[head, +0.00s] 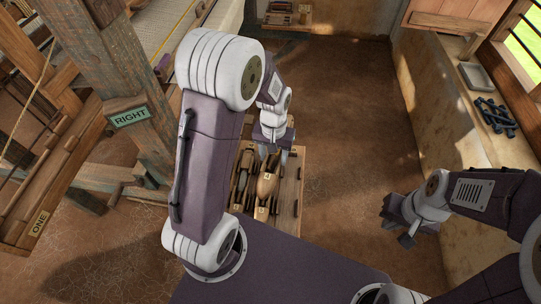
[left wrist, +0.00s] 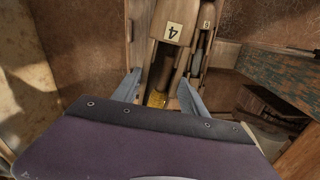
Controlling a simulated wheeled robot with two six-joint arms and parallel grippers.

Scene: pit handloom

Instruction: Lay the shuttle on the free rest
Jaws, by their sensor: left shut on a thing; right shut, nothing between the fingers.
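A wooden shuttle with a label reading 4 (head: 265,186) is at the low wooden rack (head: 291,190) in the head view. It also shows in the left wrist view (left wrist: 177,28), with a yellow part (left wrist: 157,97) between the fingers. My left gripper (head: 272,157) is shut on this shuttle from its far end. I cannot tell whether the shuttle touches the rack. A second shuttle (left wrist: 205,35), with a label that looks like 6, lies close beside it. My right gripper (head: 398,224) is shut and empty over the floor at the right.
A wooden loom post with a green RIGHT sign (head: 130,117) stands left of the rack. A beam labelled ONE (head: 39,224) is at the far left. A ledge at the right holds a grey tray (head: 478,77) and dark bars (head: 495,115). The floor between is clear.

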